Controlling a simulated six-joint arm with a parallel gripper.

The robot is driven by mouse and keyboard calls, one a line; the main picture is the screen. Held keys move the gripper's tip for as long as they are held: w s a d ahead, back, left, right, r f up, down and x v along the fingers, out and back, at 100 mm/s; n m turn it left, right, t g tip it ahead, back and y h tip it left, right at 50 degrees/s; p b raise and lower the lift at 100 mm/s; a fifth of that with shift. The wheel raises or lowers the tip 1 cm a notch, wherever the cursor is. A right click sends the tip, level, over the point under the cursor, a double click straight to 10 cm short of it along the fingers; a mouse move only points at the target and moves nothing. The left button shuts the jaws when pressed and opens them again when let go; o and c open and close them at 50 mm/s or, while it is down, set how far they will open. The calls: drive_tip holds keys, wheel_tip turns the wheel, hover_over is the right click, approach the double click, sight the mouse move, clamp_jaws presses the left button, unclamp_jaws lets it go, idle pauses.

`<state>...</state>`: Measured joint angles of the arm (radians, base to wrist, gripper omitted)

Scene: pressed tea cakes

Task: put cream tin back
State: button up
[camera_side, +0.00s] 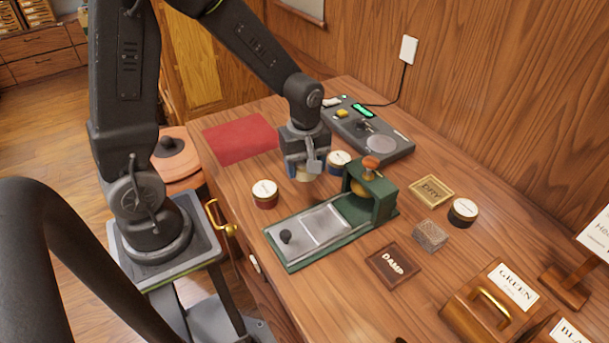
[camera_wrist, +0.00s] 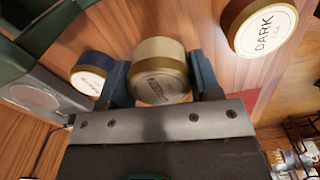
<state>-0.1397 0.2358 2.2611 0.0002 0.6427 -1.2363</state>
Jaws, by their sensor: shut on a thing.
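The cream tin (camera_wrist: 160,68), with a gold band and a pale label, sits between the two fingers of my gripper (camera_wrist: 162,84) in the wrist view. My gripper (camera_side: 304,168) is shut on it. In the side view only a small pale part of the cream tin (camera_side: 304,176) shows below the fingers, between the dark red tin and the blue tin. I cannot tell whether its base touches the table.
A dark red tin (camera_side: 265,194) marked DARK and a blue tin (camera_side: 339,161) stand on either side. The green press (camera_side: 330,228) is close in front. A scale (camera_side: 368,133) and red cloth (camera_side: 240,140) lie behind. A black-banded tin (camera_side: 463,211) is at right.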

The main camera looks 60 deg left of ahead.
sight(305, 185)
drive_tip(key=shift+f, duration=1.75)
drive_tip(key=o, duration=1)
drive_tip(key=shift+f, duration=0.15)
wheel_tip(305, 185, up, 12)
drive_tip(key=shift+r, duration=0.2)
drive_tip(key=s+d+r+m+t, duration=0.2)
drive_tip(key=s+r+m, duration=0.2)
drive_tip(key=s+m, duration=0.2)
drive_tip(key=s+d+r+m+t, duration=0.2)
drive_tip(key=s+r+m, duration=0.3)
drive_tip(key=m, duration=0.4)
drive_tip(key=shift+s+d+m+t, duration=0.25)
drive_tip(key=shift+s+m+t, duration=0.15)
drive_tip(key=shift+t, duration=0.4)
